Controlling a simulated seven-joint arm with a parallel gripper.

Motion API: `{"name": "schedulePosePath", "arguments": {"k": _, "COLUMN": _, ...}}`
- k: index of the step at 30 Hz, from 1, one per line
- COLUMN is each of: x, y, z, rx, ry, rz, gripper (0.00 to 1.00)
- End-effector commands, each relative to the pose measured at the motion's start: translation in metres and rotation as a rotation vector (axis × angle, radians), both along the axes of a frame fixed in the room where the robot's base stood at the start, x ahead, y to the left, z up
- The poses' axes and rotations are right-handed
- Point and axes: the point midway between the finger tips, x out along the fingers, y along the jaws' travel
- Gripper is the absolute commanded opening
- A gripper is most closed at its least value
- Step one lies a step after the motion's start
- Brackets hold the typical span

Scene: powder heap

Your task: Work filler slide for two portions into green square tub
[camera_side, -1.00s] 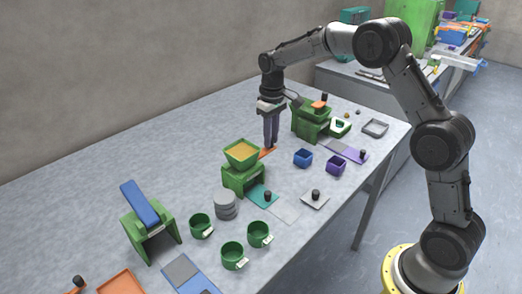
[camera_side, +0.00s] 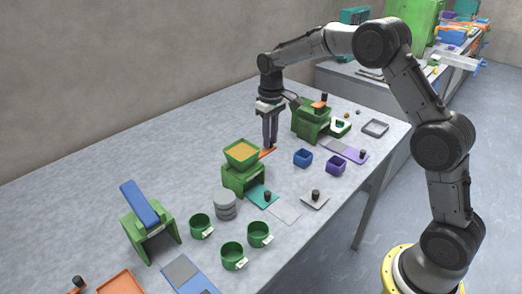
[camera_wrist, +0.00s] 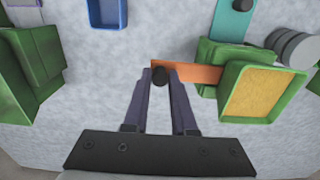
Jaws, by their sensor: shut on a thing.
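The filler is a green stand (camera_side: 243,180) with a square green hopper (camera_side: 241,153) of yellow-orange powder on top. Its orange slide (camera_wrist: 198,74) sticks out of the filler's far side, toward my gripper (camera_side: 270,144). In the wrist view, my gripper (camera_wrist: 161,74) points down with its fingers shut on the slide's dark knob (camera_wrist: 160,77), at the slide's outer end. I cannot make out a separate green square tub in either view. The space under the filler is largely hidden.
A second green stand (camera_side: 309,124) stands behind the filler. Blue (camera_side: 303,158) and purple (camera_side: 336,166) tubs sit to the right. Stacked grey discs (camera_side: 225,206) and several round green cups (camera_side: 233,256) stand in front.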

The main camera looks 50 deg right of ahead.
Motion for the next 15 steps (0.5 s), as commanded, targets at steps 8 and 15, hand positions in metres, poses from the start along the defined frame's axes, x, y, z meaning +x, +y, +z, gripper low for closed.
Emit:
{"name": "schedulePosePath", "arguments": {"k": 8, "x": 0.001, "y": 0.016, "z": 0.002, "rx": 0.003, "ry": -0.005, "rz": 0.004, "gripper": 0.00}}
{"name": "schedulePosePath", "arguments": {"k": 15, "x": 0.001, "y": 0.027, "z": 0.002, "rx": 0.004, "ry": -0.005, "rz": 0.006, "gripper": 0.00}}
